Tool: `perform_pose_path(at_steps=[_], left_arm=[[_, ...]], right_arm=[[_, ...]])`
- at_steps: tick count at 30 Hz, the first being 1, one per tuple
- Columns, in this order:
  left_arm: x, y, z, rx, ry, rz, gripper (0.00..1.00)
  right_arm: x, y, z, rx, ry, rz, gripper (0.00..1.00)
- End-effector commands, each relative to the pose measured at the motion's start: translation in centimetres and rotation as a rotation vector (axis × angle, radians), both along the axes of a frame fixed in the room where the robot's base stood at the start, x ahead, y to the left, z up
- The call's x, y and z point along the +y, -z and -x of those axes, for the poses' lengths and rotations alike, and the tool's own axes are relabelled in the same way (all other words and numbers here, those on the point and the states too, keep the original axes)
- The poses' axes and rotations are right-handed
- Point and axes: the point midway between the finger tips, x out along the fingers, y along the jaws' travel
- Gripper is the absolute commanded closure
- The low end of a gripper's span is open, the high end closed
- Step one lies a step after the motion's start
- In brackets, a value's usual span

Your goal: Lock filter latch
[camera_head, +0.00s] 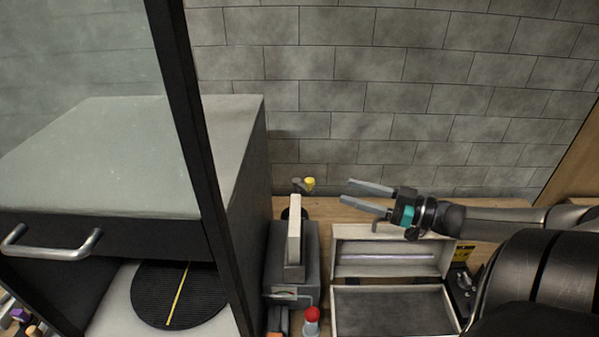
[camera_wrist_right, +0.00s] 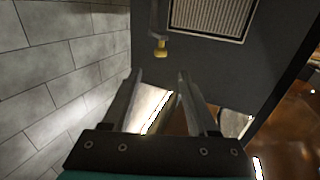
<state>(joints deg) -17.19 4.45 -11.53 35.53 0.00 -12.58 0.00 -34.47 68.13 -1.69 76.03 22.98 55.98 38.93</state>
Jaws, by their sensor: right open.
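A small latch with a yellow tip (camera_head: 309,184) shows in the head view, near the wall behind the grey machine. In the right wrist view the yellow-tipped latch (camera_wrist_right: 160,48) hangs on a dark panel (camera_wrist_right: 200,62), just left of a pale ribbed filter (camera_wrist_right: 212,15) in a frame. My right gripper (camera_head: 347,191) is open and empty, to the right of the latch, with its fingers pointing left at it. In the wrist view the latch lies beyond the gap between the fingertips (camera_wrist_right: 159,76), apart from them. My left gripper is not in view.
A large grey cabinet (camera_head: 258,170) with a metal handle (camera_head: 50,245) and a dark-framed door fills the left. A grey machine (camera_head: 308,245) with a pale upright block stands beside it. An open case (camera_head: 340,232) and red-capped bottle (camera_head: 311,322) are nearby. A tiled wall (camera_head: 350,95) closes the back.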

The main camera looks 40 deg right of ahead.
Motion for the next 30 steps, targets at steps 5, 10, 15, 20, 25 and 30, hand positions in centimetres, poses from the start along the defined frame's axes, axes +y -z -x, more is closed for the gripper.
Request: perform_pose_path(at_steps=[5,10,15,20,25,30], left_arm=[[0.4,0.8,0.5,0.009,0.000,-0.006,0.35],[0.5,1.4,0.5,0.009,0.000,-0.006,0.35],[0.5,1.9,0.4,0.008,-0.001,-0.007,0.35],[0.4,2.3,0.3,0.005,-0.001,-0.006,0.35],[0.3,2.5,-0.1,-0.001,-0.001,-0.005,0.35],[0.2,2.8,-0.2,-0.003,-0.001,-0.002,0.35]], right_arm=[[1.1,0.0,-2.3,-0.005,-0.002,0.000,0.41],[2.2,0.0,-4.3,-0.004,-0.002,0.000,0.41],[3.1,-0.1,-6.1,-0.005,-0.001,0.000,0.41],[3.9,0.0,-7.6,-0.004,-0.001,-0.001,0.41],[4.6,-0.1,-9.2,-0.004,0.000,-0.001,0.41],[5.4,-0.1,-10.8,-0.004,-0.001,-0.001,0.41]])
